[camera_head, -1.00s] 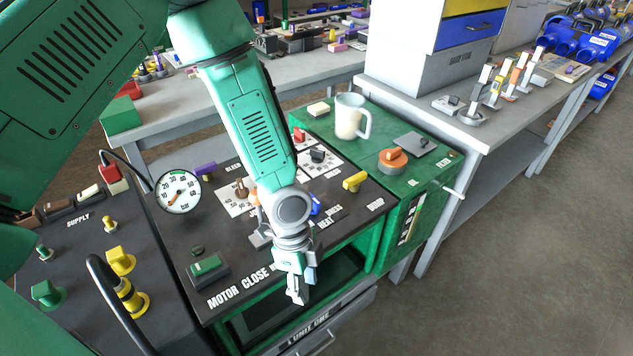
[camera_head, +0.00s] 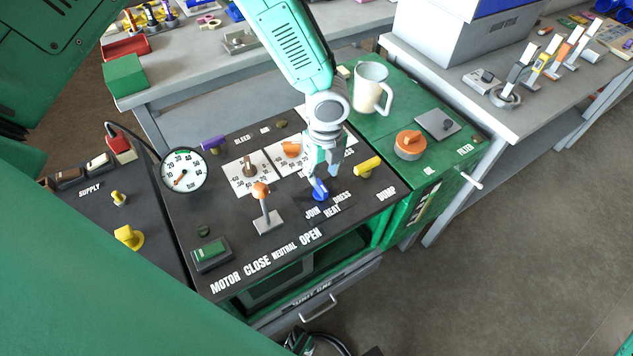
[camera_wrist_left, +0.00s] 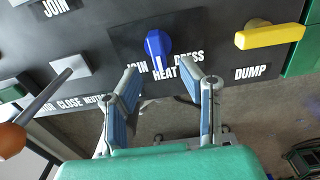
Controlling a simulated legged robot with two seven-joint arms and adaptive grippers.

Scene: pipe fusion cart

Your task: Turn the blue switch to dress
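The blue switch (camera_head: 320,192) is a knob on the dark top panel, with the labels JOIN, HEAT and DRESS around its front side. In the left wrist view the blue switch (camera_wrist_left: 157,45) has a white mark facing the HEAT label (camera_wrist_left: 165,74); the DRESS label (camera_wrist_left: 189,57) is to its right and JOIN to its left. My left gripper (camera_head: 322,178) is over the switch in the head view and partly covers it. In the wrist view my left gripper (camera_wrist_left: 161,72) is open, its fingertips apart just short of the knob, with nothing between them. My right gripper is not seen.
A yellow DUMP knob (camera_head: 368,167) stands right of the switch. An orange-tipped lever (camera_head: 263,200) rises to its left. A white mug (camera_head: 370,88) stands on the green cabinet behind. A pressure gauge (camera_head: 184,170) is at the left.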

